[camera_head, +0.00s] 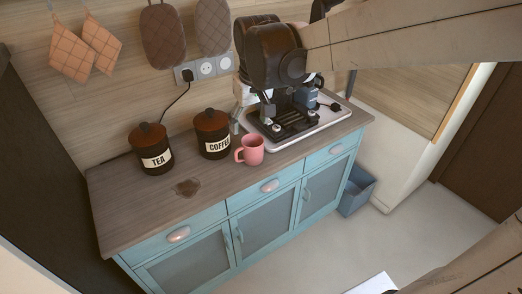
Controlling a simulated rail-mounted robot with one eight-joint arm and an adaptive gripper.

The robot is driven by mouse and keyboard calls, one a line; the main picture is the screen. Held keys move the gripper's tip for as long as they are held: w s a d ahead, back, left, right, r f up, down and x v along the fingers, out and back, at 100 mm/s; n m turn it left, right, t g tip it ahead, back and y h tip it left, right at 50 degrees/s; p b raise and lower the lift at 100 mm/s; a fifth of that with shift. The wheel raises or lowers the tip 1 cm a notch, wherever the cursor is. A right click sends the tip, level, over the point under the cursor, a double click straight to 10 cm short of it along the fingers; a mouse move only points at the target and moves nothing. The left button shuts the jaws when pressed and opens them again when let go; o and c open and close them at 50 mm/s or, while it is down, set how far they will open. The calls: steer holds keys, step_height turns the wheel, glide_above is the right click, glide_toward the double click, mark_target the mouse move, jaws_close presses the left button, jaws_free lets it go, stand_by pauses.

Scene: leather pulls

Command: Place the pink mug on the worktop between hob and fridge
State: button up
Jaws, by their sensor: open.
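The pink mug (249,150) stands upright near the front edge of the wooden worktop (140,218), in front of the coffee canister, its handle towards the left. My gripper (279,130) hangs from the dark wrist over the pale tray, to the right of the mug and apart from it. It is open, with nothing seen held; its fingers are hard to tell from the dark things behind. I cannot clearly make out a hob or a fridge.
A tea canister (150,149) and a coffee canister (212,134) stand behind the mug's left. The pale tray (339,114) fills the worktop's right end. A dark stain (187,187) marks the front left. Blue cabinets (188,258) stand below; a blue bin (356,190) is at right.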

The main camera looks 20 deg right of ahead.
steer(key=s+m+t, duration=0.1)
steer(key=s+t, duration=0.2)
steer(key=s, duration=1.3)
steer(key=shift+s+a+f+t, duration=0.15)
steer(key=shift+s+a+t, duration=0.2)
steer(key=shift+a+t, duration=0.1)
steer(key=shift+s+f, duration=0.25)
steer(key=shift+s, duration=0.35)
steer(key=shift+c, duration=0.6)
steer(key=shift+w, duration=0.1)
